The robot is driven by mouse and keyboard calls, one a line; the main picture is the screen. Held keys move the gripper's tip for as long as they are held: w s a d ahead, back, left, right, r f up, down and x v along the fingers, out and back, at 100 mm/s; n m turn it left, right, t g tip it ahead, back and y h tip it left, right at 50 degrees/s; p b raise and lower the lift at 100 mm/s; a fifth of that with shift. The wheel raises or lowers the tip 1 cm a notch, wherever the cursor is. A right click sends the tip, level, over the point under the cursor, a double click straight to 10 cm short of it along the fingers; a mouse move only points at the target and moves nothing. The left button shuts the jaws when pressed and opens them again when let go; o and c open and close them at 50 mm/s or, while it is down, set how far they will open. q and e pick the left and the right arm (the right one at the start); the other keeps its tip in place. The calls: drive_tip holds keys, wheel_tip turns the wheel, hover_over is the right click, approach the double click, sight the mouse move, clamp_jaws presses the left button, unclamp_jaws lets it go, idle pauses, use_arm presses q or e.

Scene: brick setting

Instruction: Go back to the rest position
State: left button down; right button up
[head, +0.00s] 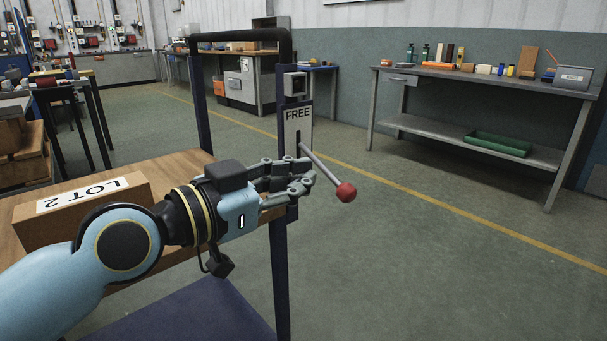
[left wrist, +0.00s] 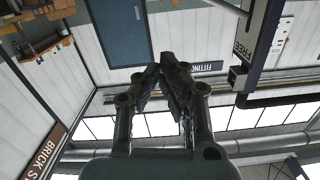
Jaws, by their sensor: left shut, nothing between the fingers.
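My left gripper (head: 308,178) is shut and empty, pointing right in the head view. It appears just in front of or beside the lever (head: 321,166), a grey rod with a red ball knob (head: 346,192); I cannot tell whether they touch. The lever comes out of a slotted plate marked FREE (head: 297,115) on a dark blue post. In the left wrist view the gripper's fingertips (left wrist: 170,62) meet, and part of the FREE plate (left wrist: 251,28) shows at the upper right. My right gripper is not in view.
A brown box labelled LOT 2 (head: 82,207) sits on a wooden-topped cart (head: 180,168) under my left arm. The cart's dark frame and posts stand close to the gripper. A workbench (head: 450,72) with bottles and a green tray (head: 497,144) stands right. The floor between is clear.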

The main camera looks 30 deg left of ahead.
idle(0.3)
use_arm(q)
drive_tip(key=s+a+f+n+g+y+p, duration=0.1)
drive_tip(key=s+a+f+g+y+p, duration=0.15)
drive_tip(key=f, duration=0.85)
drive_tip(key=s+a+f+n+g+y+p, duration=0.1)
drive_tip(key=s+a+f+g, duration=0.15)
drive_tip(key=f, duration=0.85)
drive_tip(key=s+a+f+n+g+y+p, duration=0.1)
drive_tip(key=s+a+f+g, duration=0.15)
drive_tip(key=f, duration=0.75)
drive_tip(key=s+f+n+g+y+p, duration=0.15)
drive_tip(key=s+f+g, duration=0.25)
drive_tip(key=s+f, duration=1.15)
drive_tip(key=s+f+g, duration=0.2)
drive_tip(key=s, duration=0.9)
drive_tip(key=s+a+f+g, duration=0.1)
drive_tip(key=s+f+g, duration=0.1)
drive_tip(key=s, duration=0.9)
drive_tip(key=shift+a+f+y, duration=0.25)
drive_tip(key=shift+f+y, duration=0.05)
drive_tip(key=shift+f, duration=0.1)
drive_tip(key=shift+n+g, duration=0.25)
